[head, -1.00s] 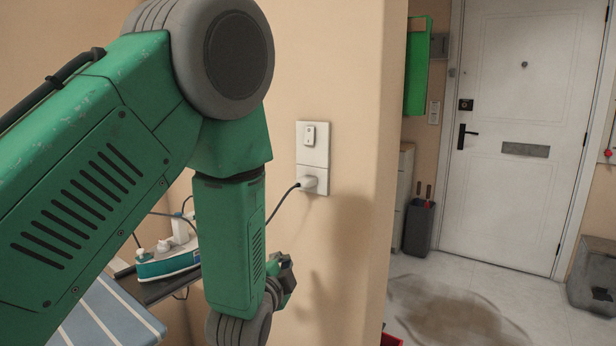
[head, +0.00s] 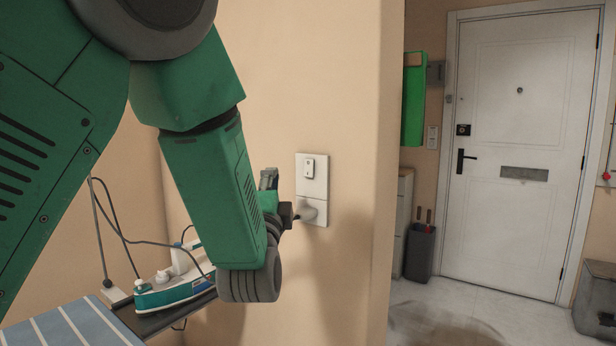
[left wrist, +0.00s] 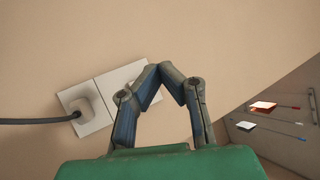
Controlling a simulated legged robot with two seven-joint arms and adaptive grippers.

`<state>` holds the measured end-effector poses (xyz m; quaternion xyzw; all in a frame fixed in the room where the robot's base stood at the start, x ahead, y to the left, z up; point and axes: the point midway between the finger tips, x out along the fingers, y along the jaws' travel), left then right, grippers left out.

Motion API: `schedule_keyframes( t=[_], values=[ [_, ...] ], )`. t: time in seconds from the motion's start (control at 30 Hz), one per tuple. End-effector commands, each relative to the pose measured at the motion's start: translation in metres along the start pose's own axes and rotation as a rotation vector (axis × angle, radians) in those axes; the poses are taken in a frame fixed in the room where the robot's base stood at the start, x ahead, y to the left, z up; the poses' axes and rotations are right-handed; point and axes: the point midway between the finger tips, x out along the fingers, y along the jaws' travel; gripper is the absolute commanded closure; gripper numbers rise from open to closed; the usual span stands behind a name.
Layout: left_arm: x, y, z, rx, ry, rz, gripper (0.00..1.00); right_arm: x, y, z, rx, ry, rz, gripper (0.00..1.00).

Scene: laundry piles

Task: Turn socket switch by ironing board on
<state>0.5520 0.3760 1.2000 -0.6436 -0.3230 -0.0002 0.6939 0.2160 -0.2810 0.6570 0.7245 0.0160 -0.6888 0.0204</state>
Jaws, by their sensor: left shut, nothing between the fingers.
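The white socket panel is on the beige wall in the middle of the head view. Its upper plate carries a small switch (head: 308,167), and its lower plate holds a white plug (head: 312,210) with a dark cord. My left gripper (head: 268,179) is just left of the panel at switch height, its fingers partly hidden by my wrist. My right gripper is out of view.
The ironing board (head: 80,328) with a teal and white iron (head: 175,288) stands at lower left, below my left arm. The wall's corner edge is right of the socket. Beyond it are a white door (head: 525,150) and open floor.

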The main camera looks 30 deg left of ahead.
Motion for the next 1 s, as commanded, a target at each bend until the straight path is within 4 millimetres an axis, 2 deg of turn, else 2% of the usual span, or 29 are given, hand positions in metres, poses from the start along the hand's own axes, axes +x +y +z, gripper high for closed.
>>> schedule_keyframes(
  t=[0.6,1.0],
  values=[
    [0.052,0.038,-0.038,0.000,0.001,0.000,1.00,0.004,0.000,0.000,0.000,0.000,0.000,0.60],
    [0.059,0.043,-0.043,-0.001,0.000,0.001,1.00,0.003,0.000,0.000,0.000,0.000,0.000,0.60]
  ],
)
